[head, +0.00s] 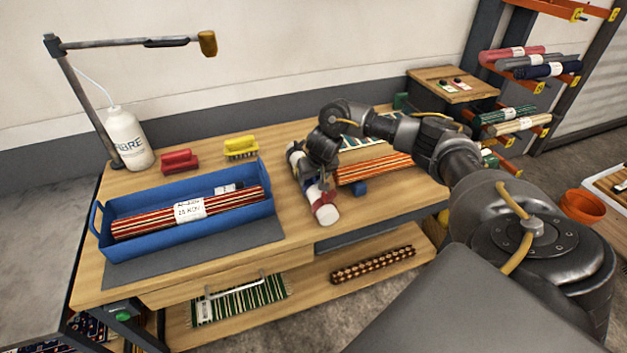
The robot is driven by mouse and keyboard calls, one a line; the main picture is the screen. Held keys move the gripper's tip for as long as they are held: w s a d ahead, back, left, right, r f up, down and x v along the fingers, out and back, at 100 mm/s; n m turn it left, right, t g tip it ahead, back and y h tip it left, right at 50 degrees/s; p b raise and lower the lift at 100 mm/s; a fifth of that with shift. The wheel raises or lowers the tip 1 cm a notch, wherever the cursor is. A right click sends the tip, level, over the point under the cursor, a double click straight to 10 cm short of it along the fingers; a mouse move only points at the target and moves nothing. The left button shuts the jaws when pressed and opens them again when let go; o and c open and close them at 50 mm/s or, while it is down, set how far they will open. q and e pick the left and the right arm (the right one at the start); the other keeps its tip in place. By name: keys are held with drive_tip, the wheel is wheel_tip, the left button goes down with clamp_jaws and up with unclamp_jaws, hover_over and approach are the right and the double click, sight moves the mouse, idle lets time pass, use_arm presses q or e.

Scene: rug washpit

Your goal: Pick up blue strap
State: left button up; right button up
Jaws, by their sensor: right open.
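A small blue item (361,187), which looks like the blue strap, lies on the wooden workbench in front of the orange-striped rolls. Its shape is too small to make out well. My right gripper (318,186) is over the bench, just left of the blue item and apart from it. It is open, pointing down at a roll-like piece with whitish ends (326,214). The gripper partly hides this piece, and I cannot tell whether they touch. My left gripper is not in view.
A blue tray (255,212) with a striped, labelled roll (190,209) stands on a grey mat at left. Red (180,160) and yellow (241,147) brushes and a white bottle (127,140) stand behind it. Orange-striped rolls (375,168) lie right of the gripper. A lower shelf holds more rolls.

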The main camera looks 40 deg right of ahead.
drive_tip(key=c, duration=0.9)
drive_tip(key=shift+s, duration=0.1)
drive_tip(key=shift+c, duration=0.2)
drive_tip(key=shift+r, duration=0.1)
drive_tip(key=shift+r, duration=0.25)
drive_tip(key=shift+c, duration=1.4)
drive_tip(key=r, duration=0.3)
drive_tip(key=shift+a+r, duration=0.35)
drive_tip(key=shift+r, duration=0.05)
clamp_jaws()
drive_tip(key=s+a+r+p, duration=0.7)
drive_tip(key=a+r+p, duration=0.1)
drive_tip(key=a+p, duration=0.2)
drive_tip(key=shift+s+a+r, duration=0.25)
drive_tip(key=shift+a+r, duration=0.05)
drive_tip(key=shift+a, duration=0.3)
